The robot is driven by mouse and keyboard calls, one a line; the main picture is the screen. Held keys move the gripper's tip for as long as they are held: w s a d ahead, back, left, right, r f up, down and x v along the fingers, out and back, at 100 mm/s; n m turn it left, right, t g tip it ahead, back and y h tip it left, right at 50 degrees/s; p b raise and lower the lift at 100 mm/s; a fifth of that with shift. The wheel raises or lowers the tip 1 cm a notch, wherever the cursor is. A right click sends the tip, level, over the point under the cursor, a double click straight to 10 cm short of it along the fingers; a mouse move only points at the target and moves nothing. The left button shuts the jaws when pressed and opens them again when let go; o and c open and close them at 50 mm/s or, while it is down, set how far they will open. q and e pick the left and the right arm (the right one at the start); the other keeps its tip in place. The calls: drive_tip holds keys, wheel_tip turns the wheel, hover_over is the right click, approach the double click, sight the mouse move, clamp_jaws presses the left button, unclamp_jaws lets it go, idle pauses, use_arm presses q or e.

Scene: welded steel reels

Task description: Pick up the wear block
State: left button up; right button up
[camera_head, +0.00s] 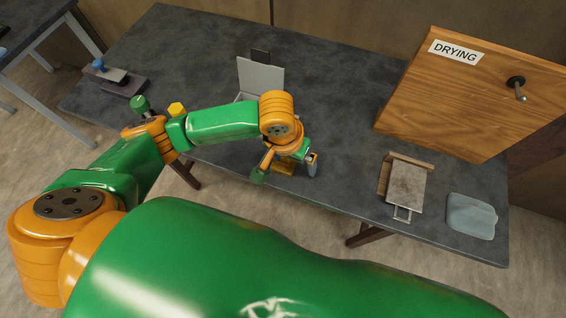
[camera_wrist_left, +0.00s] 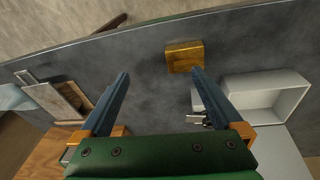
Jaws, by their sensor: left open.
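The wear block appears to be the small yellow-brown block (camera_wrist_left: 184,57) lying on the dark table near its front edge. In the head view the block (camera_head: 284,169) shows only partly, below my left gripper (camera_head: 287,167). In the left wrist view my left gripper (camera_wrist_left: 162,76) is open, with its two blue-grey fingers apart and nothing between them. The block lies just beyond the fingertips, nearer the right finger in that picture. Whether a finger touches it I cannot tell. My right gripper is not in view.
A pale open box (camera_head: 262,77) stands behind my left arm; it also shows in the wrist view (camera_wrist_left: 268,92). A wooden DRYING cabinet (camera_head: 465,100), a tray with a grey plate (camera_head: 406,186) and a grey-blue pad (camera_head: 470,216) are at right. A blue-knobbed tool (camera_head: 110,72) lies far left.

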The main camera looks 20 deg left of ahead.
sight(283, 161)
use_arm(q)
drive_tip(key=a, duration=0.1)
drive_tip(key=w+a+n+y, duration=0.1)
drive_tip(key=a, duration=0.1)
drive_tip(key=shift+w+r, duration=0.15)
drive_tip(key=shift+r, duration=0.1)
drive_tip(key=f, duration=0.6)
drive_tip(key=shift+w+f, duration=0.3)
drive_tip(key=shift+f, duration=0.05)
clamp_jaws()
